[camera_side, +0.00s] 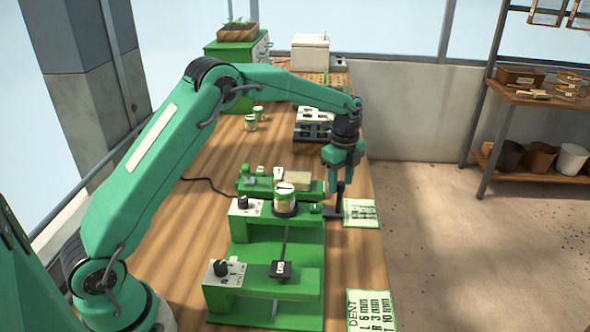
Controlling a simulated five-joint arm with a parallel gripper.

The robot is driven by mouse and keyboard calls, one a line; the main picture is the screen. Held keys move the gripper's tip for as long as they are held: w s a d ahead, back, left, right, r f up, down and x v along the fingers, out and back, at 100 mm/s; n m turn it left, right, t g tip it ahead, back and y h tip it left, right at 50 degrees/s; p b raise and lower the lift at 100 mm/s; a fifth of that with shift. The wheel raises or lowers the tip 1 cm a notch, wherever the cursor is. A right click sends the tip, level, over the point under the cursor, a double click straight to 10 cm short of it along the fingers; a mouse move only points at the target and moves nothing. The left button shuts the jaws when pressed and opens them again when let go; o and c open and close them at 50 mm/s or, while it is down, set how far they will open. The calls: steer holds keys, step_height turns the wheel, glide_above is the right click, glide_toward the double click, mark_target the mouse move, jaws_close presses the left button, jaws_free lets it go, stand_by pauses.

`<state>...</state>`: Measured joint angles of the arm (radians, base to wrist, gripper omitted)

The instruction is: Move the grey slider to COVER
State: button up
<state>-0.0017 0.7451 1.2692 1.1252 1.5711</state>
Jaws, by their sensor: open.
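The green seeder (313,238) stands on the wooden bench in the middle of the side view. A dark grey upright handle on a flat foot (334,213) sticks out at its right rear edge; it may be the slider, but no COVER mark is readable. My gripper (344,181) points down, open, right at the top of this handle. The handle's top lies between or just behind the fingers; I cannot tell which, nor whether they touch. A dark block with a pale label (281,269) sits on the seeder's front deck, at the end of a thin rod.
A jar (285,197) stands on the seeder, with dark knobs (222,268) on its left side. A green unit (256,186) lies behind. Printed cards (361,213) lie along the bench's right edge. A black tray (312,128) and small jars (250,123) stand farther back.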

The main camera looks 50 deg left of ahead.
steer(key=shift+r, duration=3.9)
steer(key=shift+s+r, duration=0.3)
steer(key=shift+r, duration=0.1)
steer(key=s+r+n+t, duration=0.1)
steer(key=s+r+n, duration=0.4)
steer(key=s, duration=0.3)
steer(key=s+r+n+t, duration=0.2)
steer(key=s+r+n, duration=0.2)
steer(key=s+r, duration=0.3)
steer(key=s+f+n+t, duration=0.1)
steer(key=s+n, duration=0.3)
steer(key=s, duration=0.5)
steer(key=s+f+n+t, duration=0.1)
steer(key=s+f+n, duration=0.3)
steer(key=s, duration=0.6)
steer(key=shift+f+n+t, duration=0.3)
steer(key=shift+f+n, duration=0.05)
steer(key=shift+n, duration=0.15)
